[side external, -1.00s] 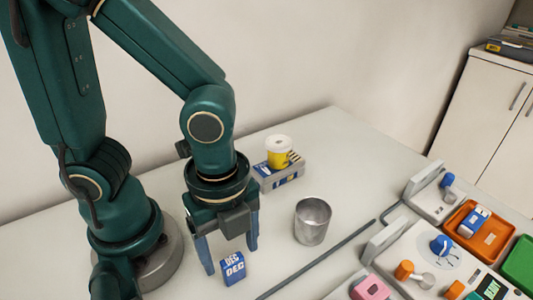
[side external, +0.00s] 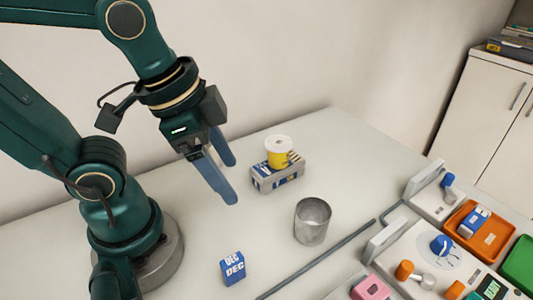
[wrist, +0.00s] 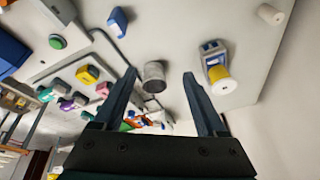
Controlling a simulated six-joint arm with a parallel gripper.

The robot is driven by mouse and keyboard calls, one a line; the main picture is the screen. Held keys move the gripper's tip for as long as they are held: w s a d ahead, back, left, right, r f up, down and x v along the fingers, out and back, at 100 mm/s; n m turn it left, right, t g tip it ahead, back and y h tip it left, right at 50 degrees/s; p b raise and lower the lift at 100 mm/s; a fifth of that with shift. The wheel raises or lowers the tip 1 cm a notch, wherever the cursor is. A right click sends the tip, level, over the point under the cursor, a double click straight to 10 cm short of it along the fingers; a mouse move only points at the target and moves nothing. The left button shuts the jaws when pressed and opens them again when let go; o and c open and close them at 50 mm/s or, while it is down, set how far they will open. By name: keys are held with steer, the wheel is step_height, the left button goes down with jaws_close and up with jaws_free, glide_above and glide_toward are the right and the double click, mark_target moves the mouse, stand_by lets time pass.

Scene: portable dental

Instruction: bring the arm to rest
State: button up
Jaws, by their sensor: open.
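My gripper (side external: 232,180) is raised above the table, open and empty, with its blue fingers tilted down to the right. It also shows in the wrist view (wrist: 160,80), with the fingers spread and nothing between them held. The white table (side external: 340,150) lies below it. A small blue box marked DEC (side external: 232,268) stands on the table in front of my base, apart from the gripper. A metal cup (side external: 312,222) stands to the right of the gripper.
A yellow tub with a white top (side external: 278,153) sits on a flat box (side external: 278,178) behind the cup. A rod (side external: 320,258) crosses the table. At the right is a dental unit (side external: 425,240) with an orange tray (side external: 487,243) and a green tray (side external: 520,265). The back right of the table is clear.

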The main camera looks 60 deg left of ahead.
steer(key=a+n, duration=0.1)
steer(key=n, duration=0.1)
steer(key=a+n+t, duration=0.1)
steer(key=n, duration=0.2)
steer(key=shift+w+a+r+n+t+y, duration=0.2)
steer(key=shift+w+a+n+t+y, duration=0.1)
steer(key=shift+w+a, duration=0.1)
stand_by(0.7)
